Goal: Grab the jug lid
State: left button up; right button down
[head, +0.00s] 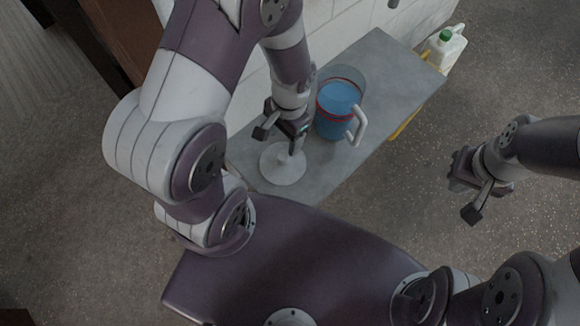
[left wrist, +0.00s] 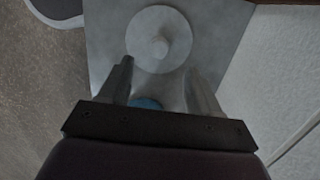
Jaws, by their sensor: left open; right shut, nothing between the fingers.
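The jug lid (head: 283,164) is a pale grey disc with a small knob, lying flat on the grey bench near its front end. In the left wrist view the lid (left wrist: 160,38) lies ahead of the fingertips, with its knob in line with the gap between them. My left gripper (head: 281,138) is open and empty, above the lid's far edge and pointing down. Its fingers also show in the left wrist view (left wrist: 160,72). The blue jug (head: 337,104) with red bands and a white handle stands just behind and right of the lid. My right gripper (head: 468,193) is shut and empty, off the bench to the right.
The grey bench (head: 395,75) has bare room behind and right of the jug. A white bottle with a green cap (head: 444,47) stands beyond its far right edge. A pale wall (head: 320,30) runs along the bench's left side.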

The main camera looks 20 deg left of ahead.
aim_at(283, 156)
pick_arm(q)
jog(key=f, duration=0.2)
jog(key=f+b, duration=0.1)
jog(key=f, duration=0.1)
jog(key=shift+s+a+f, duration=0.1)
jog(key=shift+s+f, duration=0.1)
notch_tip(283, 156, down, 5)
jog(key=b, duration=0.4)
jog(key=shift+s+f, duration=0.1)
jog(key=shift+s, duration=0.05)
pick_arm(e)
notch_tip(283, 156, down, 5)
jog(key=shift+f, duration=0.2)
pick_arm(q)
grip_shut()
